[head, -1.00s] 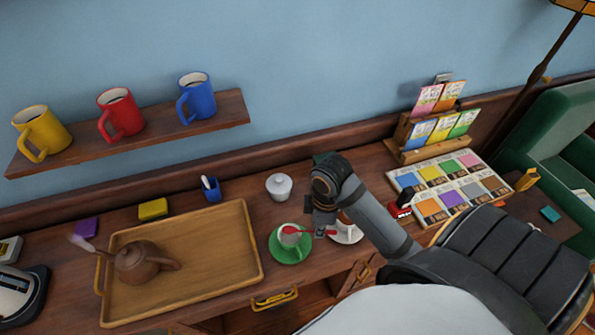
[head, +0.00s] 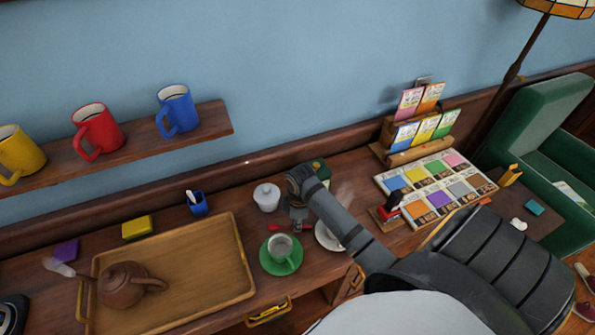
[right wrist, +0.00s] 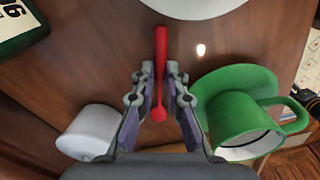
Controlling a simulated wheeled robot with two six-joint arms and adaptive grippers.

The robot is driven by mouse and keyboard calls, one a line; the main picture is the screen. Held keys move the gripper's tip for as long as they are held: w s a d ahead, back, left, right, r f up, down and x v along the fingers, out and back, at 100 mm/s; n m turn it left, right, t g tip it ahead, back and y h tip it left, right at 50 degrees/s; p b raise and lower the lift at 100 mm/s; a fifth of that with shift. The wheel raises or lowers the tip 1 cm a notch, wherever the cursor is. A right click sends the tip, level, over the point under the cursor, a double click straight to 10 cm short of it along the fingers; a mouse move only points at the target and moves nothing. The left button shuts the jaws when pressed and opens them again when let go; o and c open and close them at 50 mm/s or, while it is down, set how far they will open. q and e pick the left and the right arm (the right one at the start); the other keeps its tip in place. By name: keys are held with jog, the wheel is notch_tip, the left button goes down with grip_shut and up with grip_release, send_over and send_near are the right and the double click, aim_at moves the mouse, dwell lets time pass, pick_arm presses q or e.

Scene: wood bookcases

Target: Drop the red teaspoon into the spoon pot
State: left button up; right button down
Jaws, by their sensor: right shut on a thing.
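The red teaspoon (right wrist: 160,62) is pinched between the fingertips of my right gripper (right wrist: 160,82). One end of it points to the top of the right wrist view and the other shows between the fingers. In the head view the right gripper (head: 298,222) is above the counter, just behind the green cup, and parts of the teaspoon (head: 271,226) show at its sides. The spoon pot appears to be the small blue pot (head: 198,206) with a white spoon in it, left of and apart from the gripper. My left gripper is not in view.
A green cup (head: 281,246) on a green saucer and a white lidded bowl (head: 266,199) stand close to the gripper. A white saucer (head: 325,238) is at its right. A wooden tray (head: 240,285) with a brown teapot (head: 122,287) is in front of the pot.

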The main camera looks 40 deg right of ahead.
jog(key=shift+f, duration=0.1)
jog(key=c, duration=1.4)
grip_release()
